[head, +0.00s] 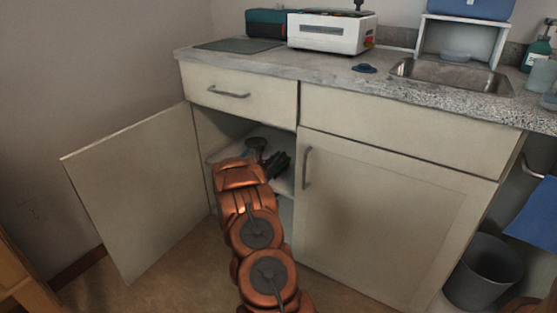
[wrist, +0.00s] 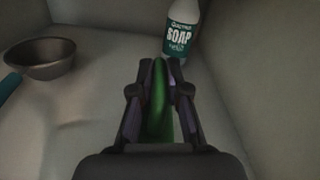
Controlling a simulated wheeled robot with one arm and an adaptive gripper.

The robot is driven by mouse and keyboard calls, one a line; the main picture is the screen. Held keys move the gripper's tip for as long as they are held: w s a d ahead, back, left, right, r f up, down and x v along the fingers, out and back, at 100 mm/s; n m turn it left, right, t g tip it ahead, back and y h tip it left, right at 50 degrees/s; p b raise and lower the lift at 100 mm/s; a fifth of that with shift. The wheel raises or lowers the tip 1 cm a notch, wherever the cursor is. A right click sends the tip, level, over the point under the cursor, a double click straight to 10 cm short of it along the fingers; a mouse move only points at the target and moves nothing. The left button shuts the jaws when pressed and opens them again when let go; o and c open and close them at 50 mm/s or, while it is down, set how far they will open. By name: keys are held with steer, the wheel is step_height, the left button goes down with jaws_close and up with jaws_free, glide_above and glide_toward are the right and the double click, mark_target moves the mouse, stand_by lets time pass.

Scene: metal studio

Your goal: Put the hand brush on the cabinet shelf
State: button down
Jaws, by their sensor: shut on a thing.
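My gripper (wrist: 159,75) is shut on the green hand brush (wrist: 160,112), whose green part shows between the fingers in the wrist view. The rest of the brush is hidden by my gripper. In the head view my gripper (head: 277,164) is inside the open left compartment of the cabinet (head: 400,205), over the shelf (head: 285,183). The shelf surface (wrist: 80,125) also shows in the wrist view. I cannot tell whether the brush touches the shelf.
A soap bottle (wrist: 183,32) stands just beyond my fingertips. A metal pan (wrist: 42,62) with a teal handle lies to the left. The shelf between pan and gripper is clear. The open cabinet door (head: 135,190) stands left of my arm; the right door (head: 385,215) is closed.

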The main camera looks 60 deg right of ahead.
steer(key=c, duration=1.2)
jaws_free()
steer(key=shift+o, duration=0.2)
steer(key=shift+a+r, duration=0.1)
steer(key=shift+a, duration=0.05)
steer(key=a+p, duration=0.2)
steer(key=a, duration=0.9)
steer(key=shift+s+a+p, duration=0.25)
steer(key=shift+a+p, duration=0.15)
